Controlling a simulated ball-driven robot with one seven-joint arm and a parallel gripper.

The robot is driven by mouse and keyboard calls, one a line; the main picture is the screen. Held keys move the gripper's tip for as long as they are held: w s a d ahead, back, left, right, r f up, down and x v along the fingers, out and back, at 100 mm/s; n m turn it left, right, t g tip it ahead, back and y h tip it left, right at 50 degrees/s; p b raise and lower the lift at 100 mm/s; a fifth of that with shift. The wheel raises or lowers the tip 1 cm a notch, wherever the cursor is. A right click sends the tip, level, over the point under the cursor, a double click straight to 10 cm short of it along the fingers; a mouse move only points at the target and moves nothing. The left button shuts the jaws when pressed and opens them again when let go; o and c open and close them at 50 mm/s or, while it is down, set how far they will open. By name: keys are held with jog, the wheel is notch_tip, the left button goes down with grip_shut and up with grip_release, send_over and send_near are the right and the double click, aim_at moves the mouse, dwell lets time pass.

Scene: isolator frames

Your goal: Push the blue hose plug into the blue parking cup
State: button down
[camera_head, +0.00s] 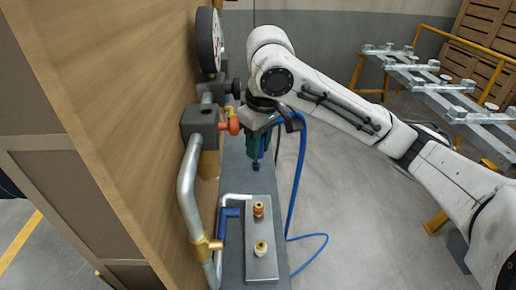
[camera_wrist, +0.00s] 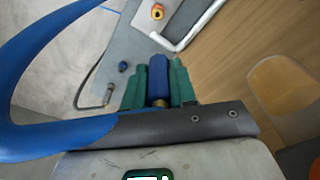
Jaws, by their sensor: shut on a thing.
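My gripper (camera_head: 258,152) has green fingers and points down over the grey shelf. In the wrist view its fingers (camera_wrist: 158,88) are shut on the blue hose plug (camera_wrist: 158,72), which has a brass part near the jaws. The blue hose (camera_wrist: 20,80) loops widely from the gripper and hangs down to the floor side in the head view (camera_head: 298,180). A small blue fitting, apparently the blue parking cup (camera_head: 256,167), stands on the shelf just below the fingers. It also shows in the wrist view (camera_wrist: 123,66), left of the plug and apart from it.
A plate (camera_head: 262,228) on the shelf carries an orange fitting (camera_head: 258,209) and a brass-and-white one (camera_head: 260,247). An orange valve handle (camera_head: 234,126) sits close left of my gripper.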

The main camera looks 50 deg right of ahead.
jog(key=shift+r+p, duration=1.75)
jog(key=shift+p, duration=0.4)
